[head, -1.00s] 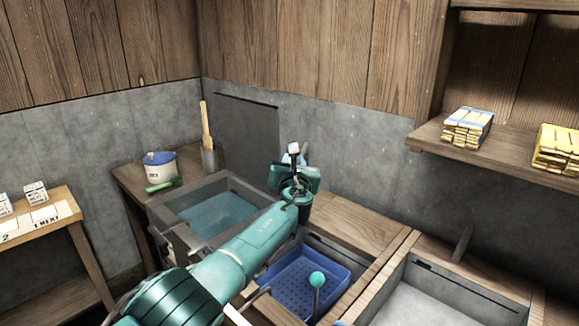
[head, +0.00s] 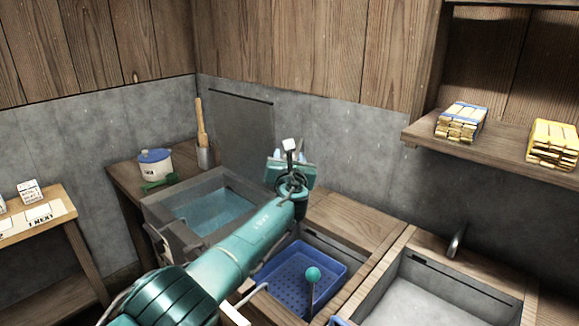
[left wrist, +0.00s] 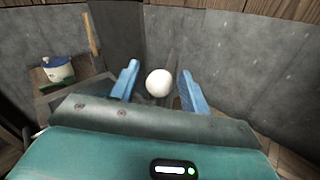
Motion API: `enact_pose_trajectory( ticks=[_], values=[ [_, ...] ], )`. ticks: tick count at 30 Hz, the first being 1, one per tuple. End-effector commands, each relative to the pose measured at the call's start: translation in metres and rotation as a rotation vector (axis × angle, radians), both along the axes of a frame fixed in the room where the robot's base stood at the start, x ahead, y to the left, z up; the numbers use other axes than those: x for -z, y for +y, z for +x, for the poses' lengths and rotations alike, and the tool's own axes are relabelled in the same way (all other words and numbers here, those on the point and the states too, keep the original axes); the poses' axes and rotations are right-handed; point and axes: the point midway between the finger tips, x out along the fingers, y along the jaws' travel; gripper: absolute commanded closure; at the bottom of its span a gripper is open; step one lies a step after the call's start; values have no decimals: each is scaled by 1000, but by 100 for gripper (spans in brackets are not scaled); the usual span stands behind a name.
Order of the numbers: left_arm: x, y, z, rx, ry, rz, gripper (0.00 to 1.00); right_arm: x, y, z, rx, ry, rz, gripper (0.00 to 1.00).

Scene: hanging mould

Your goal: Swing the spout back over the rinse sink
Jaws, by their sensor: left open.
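My left gripper (head: 289,160) is in the middle of the head view, beyond the blue basket, with its arm reaching in from the lower left. In the left wrist view its two blue fingers (left wrist: 159,86) are spread apart. A white ball-shaped knob (left wrist: 158,83) shows between them, with a gap on each side. In the head view the knob (head: 290,144) rises just above the gripper; what carries it is hidden. A short grey metal spout (head: 457,240) stands at the back edge of the pale sink (head: 415,297) on the right. My right gripper is not seen.
A water-filled basin (head: 165,213) stands left of my arm. A blue perforated basket (head: 284,287) and a lever with a teal ball (head: 312,275) lie right of it. A lidded pot (head: 154,166) stands behind. A shelf (head: 425,132) with stacked bars overhangs at right.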

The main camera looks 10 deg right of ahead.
Motion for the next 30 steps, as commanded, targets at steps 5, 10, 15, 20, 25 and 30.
enact_pose_trajectory(
  ticks=[5, 10, 15, 20, 25, 30],
  values=[
    [0, -1, -7, 3, 2, -5, 54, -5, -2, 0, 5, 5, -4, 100],
    [-1, 1, -19, 2, 2, -6, 54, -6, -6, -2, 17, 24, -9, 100],
    [-2, 4, -36, -1, 1, -3, 54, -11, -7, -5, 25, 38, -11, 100],
    [-1, 6, -57, -1, 1, -3, 54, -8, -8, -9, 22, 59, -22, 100],
    [-1, 8, -80, 0, 0, -3, 54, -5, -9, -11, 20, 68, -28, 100],
    [0, 10, -104, 0, 0, -2, 54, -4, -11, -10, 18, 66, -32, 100]
  ],
)
